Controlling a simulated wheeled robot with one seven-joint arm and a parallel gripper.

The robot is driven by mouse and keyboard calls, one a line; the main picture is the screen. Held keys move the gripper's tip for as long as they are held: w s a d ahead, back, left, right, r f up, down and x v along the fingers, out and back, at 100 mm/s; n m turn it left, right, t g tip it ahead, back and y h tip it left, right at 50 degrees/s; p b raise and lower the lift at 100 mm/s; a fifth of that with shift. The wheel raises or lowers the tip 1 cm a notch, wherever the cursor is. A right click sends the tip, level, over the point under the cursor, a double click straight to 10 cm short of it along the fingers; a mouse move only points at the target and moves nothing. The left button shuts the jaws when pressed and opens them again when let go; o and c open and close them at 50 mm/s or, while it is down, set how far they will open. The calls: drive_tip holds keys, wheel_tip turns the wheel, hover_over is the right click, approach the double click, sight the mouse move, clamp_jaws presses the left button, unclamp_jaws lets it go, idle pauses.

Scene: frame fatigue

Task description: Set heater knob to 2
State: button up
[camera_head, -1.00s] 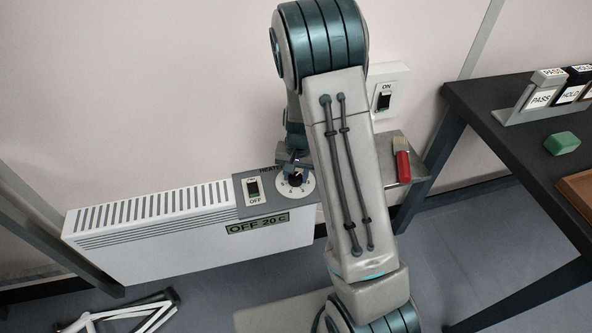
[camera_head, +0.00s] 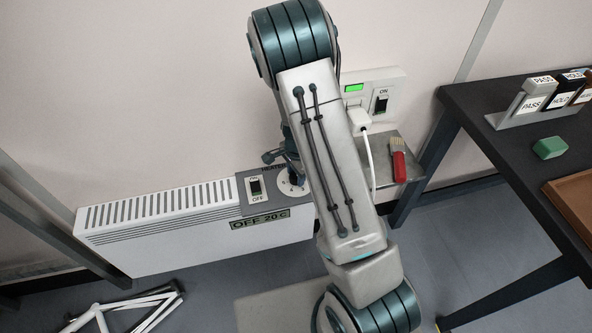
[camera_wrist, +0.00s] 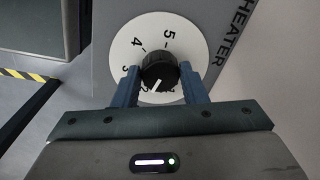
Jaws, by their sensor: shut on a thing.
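The heater knob (camera_wrist: 159,72) is black and round with a white pointer line, on a white dial (camera_wrist: 190,50) numbered around its rim. My gripper (camera_wrist: 160,82) is shut on the knob, with one blue finger on each side of it. The pointer faces down and slightly left in the wrist view, near the lower numbers, which the fingers partly hide. In the head view the dial (camera_head: 294,188) is partly covered by my arm. The heater (camera_head: 160,220) is white, with a display (camera_head: 260,219) reading "OFF 20 C".
A switch (camera_head: 256,187) marked OFF sits left of the dial. A wall panel (camera_head: 384,80) has a green display and a white plug (camera_head: 359,121) with a cord. A red-handled brush (camera_head: 399,165) lies on a small metal shelf. A dark table (camera_head: 480,115) stands at right.

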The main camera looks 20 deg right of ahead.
drive_tip(key=shift+w+m, duration=0.1)
drive_tip(key=shift+m, duration=0.3)
drive_tip(key=o, duration=1)
drive_tip(key=shift+c, duration=0.2)
wheel_tip(320, 180, up, 14)
drive_tip(key=p, duration=0.3)
drive_tip(key=shift+s, duration=0.4)
drive_tip(key=shift+d+p, duration=0.1)
drive_tip(key=shift+p, duration=0.2)
drive_tip(key=s+r+n+t+p, duration=0.1)
drive_tip(key=s+r+n+p, duration=0.4)
drive_tip(key=s+r, duration=0.5)
drive_tip(key=s+r+n+t+p, duration=0.1)
drive_tip(key=s+r+n+p, duration=0.3)
drive_tip(key=s+r+n, duration=0.5)
wheel_tip(320, 180, up, 9)
drive_tip(key=shift+s+f+n+p, duration=0.2)
drive_tip(key=shift+s+n+p, duration=0.15)
drive_tip(key=shift+s, duration=0.2)
